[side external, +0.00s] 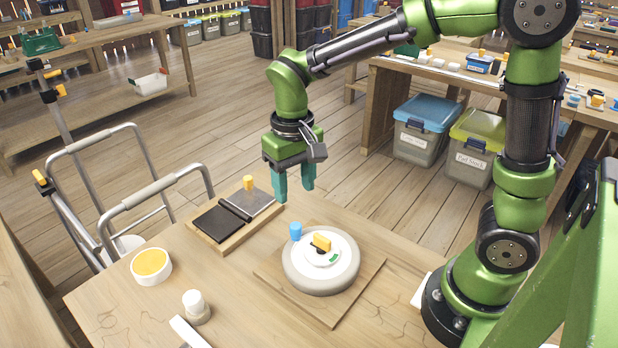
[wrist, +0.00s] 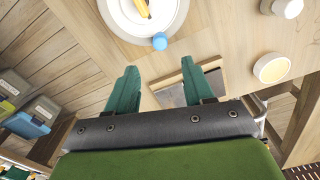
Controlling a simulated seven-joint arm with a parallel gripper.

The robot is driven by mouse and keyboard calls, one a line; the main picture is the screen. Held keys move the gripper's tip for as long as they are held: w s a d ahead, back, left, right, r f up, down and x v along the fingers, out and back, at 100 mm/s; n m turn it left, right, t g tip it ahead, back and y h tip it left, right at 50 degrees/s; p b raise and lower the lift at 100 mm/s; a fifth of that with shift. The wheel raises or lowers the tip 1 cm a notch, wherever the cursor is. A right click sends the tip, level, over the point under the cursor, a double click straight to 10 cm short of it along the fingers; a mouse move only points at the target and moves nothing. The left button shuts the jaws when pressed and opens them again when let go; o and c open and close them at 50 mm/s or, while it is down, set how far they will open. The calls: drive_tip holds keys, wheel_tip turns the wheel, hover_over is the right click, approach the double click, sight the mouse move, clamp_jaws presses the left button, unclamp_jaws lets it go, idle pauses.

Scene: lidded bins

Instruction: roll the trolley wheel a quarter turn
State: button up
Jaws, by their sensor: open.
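The trolley wheel (side external: 320,284) is a pale grey disc lying flat on a square wooden board (side external: 268,277) on the table. A blue knob (side external: 295,231) stands at its rim, on the far left side in the side view. A yellow block (side external: 321,242) and a small green mark sit on its white hub. The wheel (wrist: 122,27) is cut off at the top of the wrist view, its blue knob (wrist: 160,41) on the near edge. My gripper (side external: 294,192) hangs above the table's far edge, fingers down, open and empty, apart from the knob. Its teal fingers show in the wrist view (wrist: 160,67).
A wooden base with a dark hinged plate (side external: 220,223) and yellow knob lies left of the wheel. A yellow-topped round dish (side external: 151,264) and a white knob piece (side external: 196,306) are further left. Tubular metal frames (side external: 150,190) stand beyond the left edge.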

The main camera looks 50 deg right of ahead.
sight(296, 225)
wheel_tip(296, 225, down, 11)
drive_tip(key=shift+f, duration=0.1)
idle(0.3)
clamp_jaws()
